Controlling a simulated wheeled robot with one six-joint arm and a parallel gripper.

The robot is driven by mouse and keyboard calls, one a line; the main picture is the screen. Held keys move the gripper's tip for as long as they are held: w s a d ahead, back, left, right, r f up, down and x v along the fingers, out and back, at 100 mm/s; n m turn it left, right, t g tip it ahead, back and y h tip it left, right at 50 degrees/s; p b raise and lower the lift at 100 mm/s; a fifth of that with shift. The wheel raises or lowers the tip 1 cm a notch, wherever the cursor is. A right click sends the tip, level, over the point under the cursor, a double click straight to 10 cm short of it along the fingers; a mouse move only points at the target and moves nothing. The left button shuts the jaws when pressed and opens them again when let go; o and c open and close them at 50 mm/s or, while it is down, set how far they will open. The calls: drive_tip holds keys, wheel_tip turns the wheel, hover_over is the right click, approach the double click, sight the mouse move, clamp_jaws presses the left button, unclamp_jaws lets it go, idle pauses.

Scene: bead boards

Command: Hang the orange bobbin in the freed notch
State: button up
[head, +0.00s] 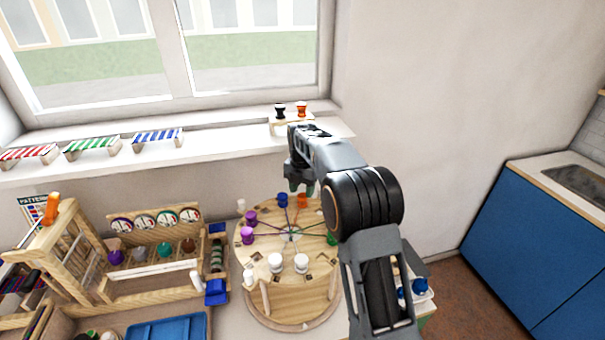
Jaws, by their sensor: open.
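The round wooden board (290,290) stands on the table with bobbins around its rim and threads running to its centre. An orange bobbin (303,201) sits at its far rim, just right of a blue bobbin (283,200). My gripper (300,187) is open, pointing down above the far rim near these two; contact cannot be told. Two purple bobbins (249,217) are at the left, a green one (331,239) at the right, and white ones (275,262) nearer the front. My arm covers part of the right side. I cannot tell which notch is the freed one.
A wooden rack (150,217) with dials and coloured bobbins stands left, with a blue tray (165,330) in front. The sill (215,143) holds striped blocks and a small stand with black and red-orange pieces (301,108). An orange piece (51,208) tops the left frame.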

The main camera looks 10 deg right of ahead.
sight(302, 196)
wheel_tip(302, 196, up, 8)
drive_tip(key=s+r+m+t, duration=0.1)
drive_tip(key=s+r+m, duration=0.3)
drive_tip(key=s+m, duration=0.4)
drive_tip(key=s+f+m+t, duration=0.2)
drive_tip(key=s+f+m, duration=0.1)
drive_tip(key=s+m, duration=0.7)
drive_tip(key=s+f+m+t, duration=0.1)
drive_tip(key=s+f+m, duration=0.3)
drive_tip(key=s+m, duration=0.6)
drive_tip(key=shift+s+t, duration=0.4)
drive_tip(key=shift+s, duration=0.5)
drive_tip(key=shift+d, duration=0.1)
drive_tip(key=shift+f+b, duration=0.3)
